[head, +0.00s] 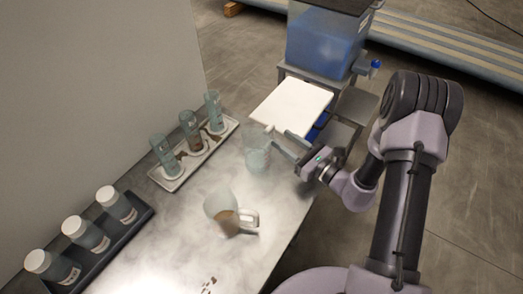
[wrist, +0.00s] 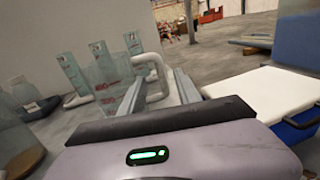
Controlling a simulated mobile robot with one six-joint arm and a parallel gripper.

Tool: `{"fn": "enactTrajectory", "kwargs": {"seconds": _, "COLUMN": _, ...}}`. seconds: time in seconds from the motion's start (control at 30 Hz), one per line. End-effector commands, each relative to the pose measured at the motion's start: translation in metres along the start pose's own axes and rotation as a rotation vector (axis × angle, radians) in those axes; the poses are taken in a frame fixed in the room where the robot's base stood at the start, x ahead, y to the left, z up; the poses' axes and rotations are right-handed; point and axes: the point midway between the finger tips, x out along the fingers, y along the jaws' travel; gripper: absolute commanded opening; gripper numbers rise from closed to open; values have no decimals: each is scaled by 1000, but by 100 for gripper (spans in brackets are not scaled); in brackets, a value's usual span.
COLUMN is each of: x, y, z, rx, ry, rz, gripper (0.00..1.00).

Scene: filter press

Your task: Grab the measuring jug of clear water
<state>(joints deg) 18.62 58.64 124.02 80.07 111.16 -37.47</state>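The measuring jug of clear water (head: 257,160) stands upright on the bench, its handle toward my gripper. It also shows in the wrist view (wrist: 106,88), with red markings and its white handle (wrist: 153,66). My gripper (head: 279,139) is just right of this jug in the head view. In the wrist view my gripper (wrist: 158,84) is open, with one finger on each side of the handle. I cannot tell whether either finger touches it. A second jug (head: 221,204) with brown liquid stands nearer the front.
A dark rack (head: 100,257) holds white-capped bottles at the left. A white board (head: 292,105) and a blue tank (head: 322,45) are beyond the jug. The bench between the two jugs is clear.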

Motion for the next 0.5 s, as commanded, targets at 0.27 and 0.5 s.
{"fn": "enactTrajectory", "kwargs": {"seconds": 0.27, "x": 46, "y": 1, "z": 3, "rx": -2, "ry": -1, "rz": 4, "gripper": 39}}
{"fn": "enactTrajectory", "kwargs": {"seconds": 0.5, "x": 56, "y": 0, "z": 6, "rx": 0, "ry": 0, "rz": 0, "gripper": 39}}
